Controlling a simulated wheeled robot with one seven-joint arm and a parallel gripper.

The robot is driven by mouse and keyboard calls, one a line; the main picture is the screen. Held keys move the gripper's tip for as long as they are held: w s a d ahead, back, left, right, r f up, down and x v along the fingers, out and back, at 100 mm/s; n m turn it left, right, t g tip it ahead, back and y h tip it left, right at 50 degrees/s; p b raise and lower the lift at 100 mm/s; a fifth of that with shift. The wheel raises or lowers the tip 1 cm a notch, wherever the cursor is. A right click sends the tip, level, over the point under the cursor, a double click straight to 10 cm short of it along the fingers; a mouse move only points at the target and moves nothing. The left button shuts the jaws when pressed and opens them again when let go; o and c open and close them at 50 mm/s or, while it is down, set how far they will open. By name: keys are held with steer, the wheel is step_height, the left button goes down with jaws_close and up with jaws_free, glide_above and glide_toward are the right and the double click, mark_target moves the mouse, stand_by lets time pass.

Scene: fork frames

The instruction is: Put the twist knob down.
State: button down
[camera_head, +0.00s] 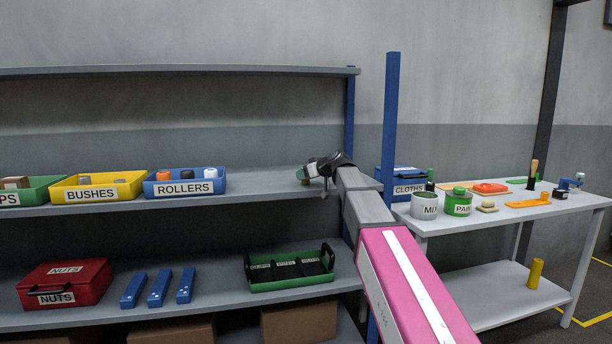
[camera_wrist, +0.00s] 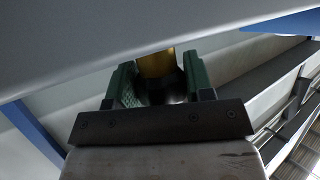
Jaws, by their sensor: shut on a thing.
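My gripper (camera_head: 305,173) is at the right end of the middle shelf (camera_head: 250,187), close to its front edge. In the wrist view, the green fingers of my gripper (camera_wrist: 160,76) are shut on the twist knob (camera_wrist: 157,64), which shows a gold-yellow part with a dark part below it. The knob's far end is hidden or out of view. Whether the knob touches the shelf I cannot tell.
A blue ROLLERS bin (camera_head: 184,187) and a yellow BUSHES bin (camera_head: 98,191) stand left on the middle shelf; bare shelf lies between ROLLERS and my gripper. A green tray (camera_head: 290,285) is on the shelf below. A blue post (camera_head: 390,110) and a white-topped bench (camera_head: 520,214) are right.

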steer(key=c, duration=0.5)
jaws_free()
steer(key=shift+f, duration=0.1)
